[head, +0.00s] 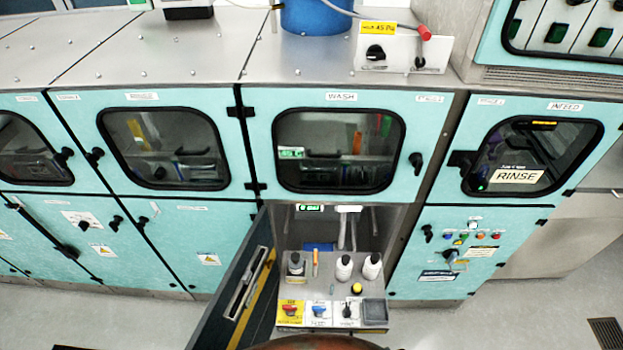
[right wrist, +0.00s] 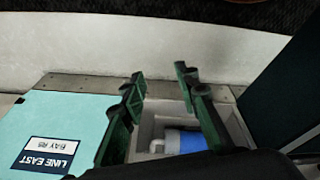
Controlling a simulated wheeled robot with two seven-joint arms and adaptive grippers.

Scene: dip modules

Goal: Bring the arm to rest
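My right gripper (right wrist: 160,75) shows in the right wrist view with its two dark green fingers spread apart. Nothing is held between the fingertips. Beyond and below the fingers is a pale recess with a blue and white part (right wrist: 185,141); I cannot tell any contact with it. The right gripper does not show in the head view. My left gripper is in neither view.
An open dark door (head: 237,290) stands left of a pulled-out shelf (head: 325,270) with bottles and switches. Teal machine cabinets (head: 170,240) line the wall. In the right wrist view, a teal panel (right wrist: 60,115) lies left and a dark panel (right wrist: 290,90) right.

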